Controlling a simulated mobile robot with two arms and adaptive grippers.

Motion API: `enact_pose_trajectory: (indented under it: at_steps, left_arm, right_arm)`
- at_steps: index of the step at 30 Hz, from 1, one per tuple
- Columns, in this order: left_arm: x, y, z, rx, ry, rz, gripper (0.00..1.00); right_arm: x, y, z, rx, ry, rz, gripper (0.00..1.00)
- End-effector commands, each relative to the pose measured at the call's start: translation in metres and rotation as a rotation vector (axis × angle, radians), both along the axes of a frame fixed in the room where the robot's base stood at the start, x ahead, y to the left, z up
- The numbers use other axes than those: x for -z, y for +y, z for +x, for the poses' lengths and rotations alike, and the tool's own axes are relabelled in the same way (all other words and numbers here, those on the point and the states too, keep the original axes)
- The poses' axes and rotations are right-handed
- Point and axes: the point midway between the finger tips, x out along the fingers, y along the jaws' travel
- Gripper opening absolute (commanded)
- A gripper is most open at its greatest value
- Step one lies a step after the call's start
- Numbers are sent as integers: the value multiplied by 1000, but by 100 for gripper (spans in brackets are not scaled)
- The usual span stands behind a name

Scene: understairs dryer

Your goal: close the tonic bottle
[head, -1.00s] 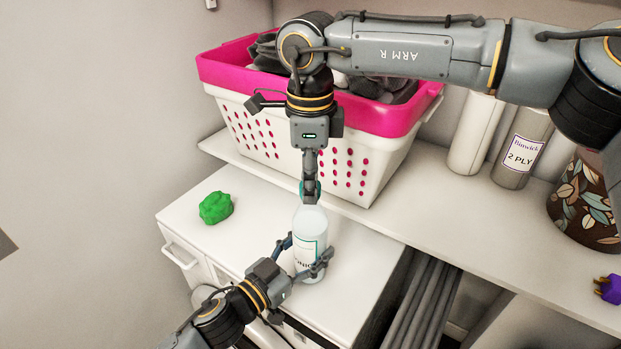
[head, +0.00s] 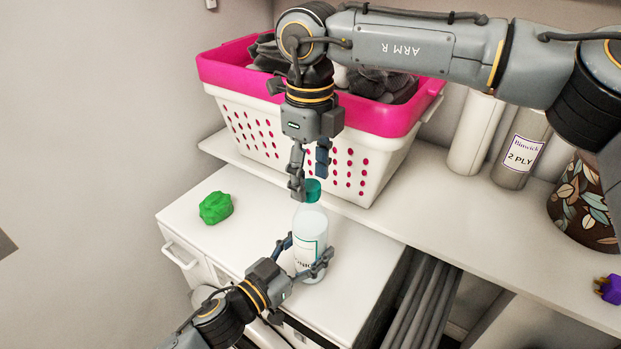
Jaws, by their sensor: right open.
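The tonic bottle (head: 311,228) stands upright on the white cabinet top, a pale translucent bottle with a partly covered label. A teal cap (head: 312,189) sits on its neck; I cannot tell how tightly. My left gripper (head: 306,262) has its fingers around the lower part of the bottle from the front left. My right gripper (head: 310,186) points down from above, its fingers spread apart beside and above the cap. One finger is left of the cap, the other behind and above it.
A white and pink laundry basket (head: 247,124) with dark cloth stands on the shelf behind. A green lump (head: 216,208) lies left on the white cabinet top (head: 255,234). Rolls (head: 521,148), a leaf-patterned container (head: 585,205) and a purple plug (head: 608,289) are at right.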

Motion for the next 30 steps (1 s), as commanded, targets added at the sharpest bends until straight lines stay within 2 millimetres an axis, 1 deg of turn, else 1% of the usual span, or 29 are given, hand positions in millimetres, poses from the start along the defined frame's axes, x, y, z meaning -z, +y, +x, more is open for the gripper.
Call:
enact_pose_trajectory:
  at_steps: [1, 3, 6, 9, 15, 17, 19, 30]
  left_arm:
    - [0, 0, 0, -1, 1, 1, 0]
    - [0, 0, 0, -1, 1, 1, 0]
    - [0, 0, 0, -1, 1, 1, 0]
    - [0, 0, 0, -1, 1, 1, 0]
    - [0, 0, 0, -1, 1, 1, 0]
    - [0, 0, 0, -1, 1, 1, 0]
    - [0, 0, 0, -1, 1, 1, 0]
    - [0, 0, 0, -1, 1, 1, 0]
  right_arm:
    - [-9, 1, 0, 0, -2, 2, 54]
    - [-18, 0, 0, 1, -2, 1, 54]
    - [-28, 0, 0, -1, -2, 1, 54]
    - [-33, 0, 0, -1, -1, 1, 54]
    - [-33, 0, 0, -1, 0, 0, 54]
    - [-33, 0, 0, -2, 0, 0, 52]
    - [-35, 0, 0, -18, -1, 0, 52]
    - [-65, 1, 0, -345, 1, 0, 52]
